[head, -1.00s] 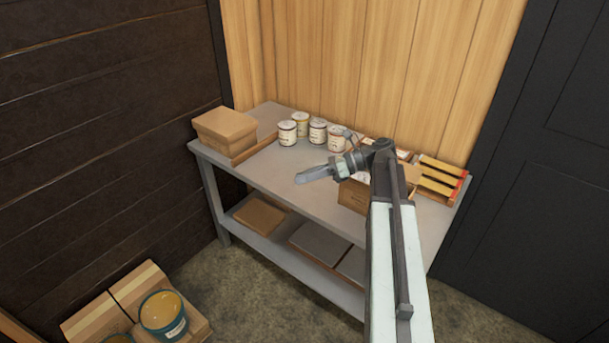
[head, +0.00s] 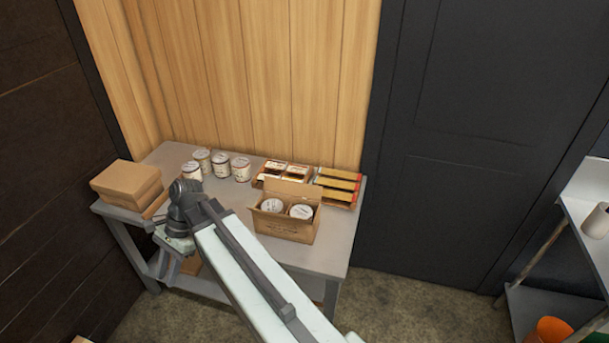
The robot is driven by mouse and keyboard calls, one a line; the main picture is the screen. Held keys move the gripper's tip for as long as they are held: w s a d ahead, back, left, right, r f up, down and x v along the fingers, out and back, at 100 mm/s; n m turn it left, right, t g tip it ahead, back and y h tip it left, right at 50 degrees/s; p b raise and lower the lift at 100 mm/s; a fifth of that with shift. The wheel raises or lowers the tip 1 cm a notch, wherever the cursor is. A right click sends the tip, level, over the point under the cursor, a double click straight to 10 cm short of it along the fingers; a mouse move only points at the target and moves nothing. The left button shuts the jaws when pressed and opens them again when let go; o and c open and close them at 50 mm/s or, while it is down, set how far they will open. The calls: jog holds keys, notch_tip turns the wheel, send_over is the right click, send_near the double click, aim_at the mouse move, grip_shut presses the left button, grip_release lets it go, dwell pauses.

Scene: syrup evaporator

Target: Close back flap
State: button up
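An open cardboard box (head: 285,230) stands on the grey table, right of the table's middle. Two lidded cans (head: 301,211) show inside it. Its back flap (head: 288,188) stands up behind the cans. My gripper (head: 163,268) hangs at the end of my arm, at the table's front left, well to the left of the box and apart from it. Its fingers are small and partly hidden, so I cannot tell whether they are open or shut.
Several labelled cans (head: 241,169) stand at the back of the table (head: 215,200). A closed carton (head: 126,184) sits at the left end. Trays with small packs and yellow-edged strips (head: 338,184) lie behind the box. A shelf (head: 570,240) stands far right.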

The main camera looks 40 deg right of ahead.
jog(key=s+d+f+n+t+h, duration=0.15)
jog(key=d+n+h, duration=0.45)
jog(key=d+n, duration=0.6)
jog(key=w+d+f+m+t+y+b, duration=0.25)
jog(key=w+d+m+y+b, duration=0.2)
jog(key=d+m, duration=0.35)
jog(key=w+d+f+m+t+y+b, duration=0.25)
jog(key=w+d+m+b, duration=0.3)
jog(key=d, duration=0.35)
jog(key=m+t+y+b, duration=0.3)
jog(key=m+t+b, duration=0.7)
jog(key=m+b, duration=0.95)
send_near(306, 185)
jog(key=w+a+n, duration=0.1)
jog(key=w, duration=0.1)
jog(key=x, duration=0.8)
jog(key=shift+s+a+f, duration=0.1)
jog(key=shift+a+f, duration=0.05)
jog(key=shift+f, duration=0.15)
